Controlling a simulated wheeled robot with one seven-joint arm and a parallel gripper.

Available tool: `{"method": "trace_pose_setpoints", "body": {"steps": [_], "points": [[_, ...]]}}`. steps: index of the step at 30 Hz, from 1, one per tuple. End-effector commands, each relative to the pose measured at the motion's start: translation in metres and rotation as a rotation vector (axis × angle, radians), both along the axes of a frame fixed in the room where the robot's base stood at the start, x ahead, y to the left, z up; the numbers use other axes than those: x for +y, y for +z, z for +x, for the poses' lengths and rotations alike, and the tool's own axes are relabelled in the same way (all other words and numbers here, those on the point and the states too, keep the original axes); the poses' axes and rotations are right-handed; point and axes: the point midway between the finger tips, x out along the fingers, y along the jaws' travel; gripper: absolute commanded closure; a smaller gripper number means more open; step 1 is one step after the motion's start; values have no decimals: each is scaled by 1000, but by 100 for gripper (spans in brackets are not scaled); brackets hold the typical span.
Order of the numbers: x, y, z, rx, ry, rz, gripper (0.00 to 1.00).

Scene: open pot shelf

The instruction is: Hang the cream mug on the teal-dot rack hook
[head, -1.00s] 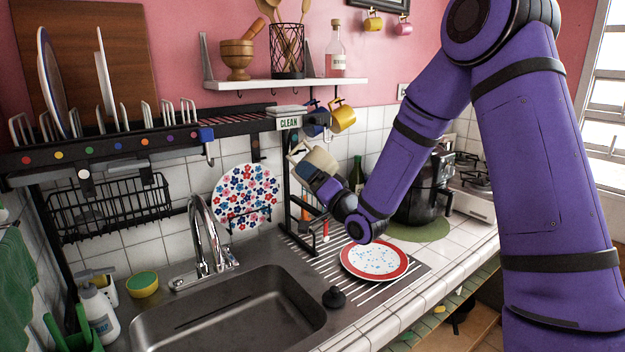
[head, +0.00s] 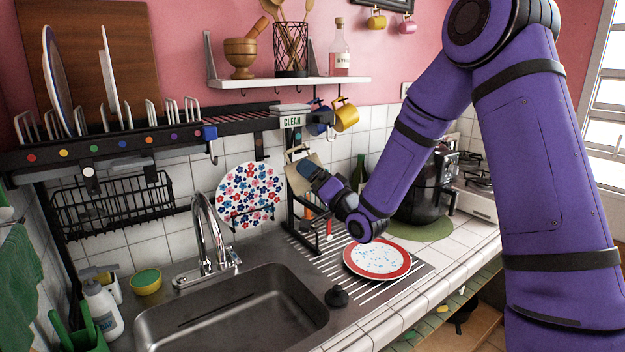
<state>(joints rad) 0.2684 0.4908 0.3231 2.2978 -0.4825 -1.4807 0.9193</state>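The cream mug (head: 296,180) is at the end of my arm, left of the wrist, in front of the tiled wall and below the CLEAN sign. It is tilted and partly covered by my gripper (head: 309,170). My gripper appears shut on it, though the fingertips are hard to make out. The black rack (head: 105,148) runs along the wall to the upper left, with a row of coloured dots on its front rail. A hook (head: 212,155) hangs below the rail's blue block. I cannot clearly pick out a teal dot.
A blue mug (head: 320,122) and a yellow mug (head: 346,115) hang close above the cream mug. The flowered plate (head: 249,195) stands to its left. A red-rimmed plate (head: 377,261) lies on the drainboard below. The tap (head: 207,235) rises over the sink (head: 235,310).

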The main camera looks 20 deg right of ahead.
Motion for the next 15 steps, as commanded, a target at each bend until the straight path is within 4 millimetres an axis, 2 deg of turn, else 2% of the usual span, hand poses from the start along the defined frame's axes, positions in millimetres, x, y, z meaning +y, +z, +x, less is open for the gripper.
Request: {"method": "trace_pose_setpoints", "body": {"steps": [7, 15], "points": [[-7, -5, -11, 3, -1, -1, 0], [-28, -20, -53, 4, -2, 0, 0]]}}
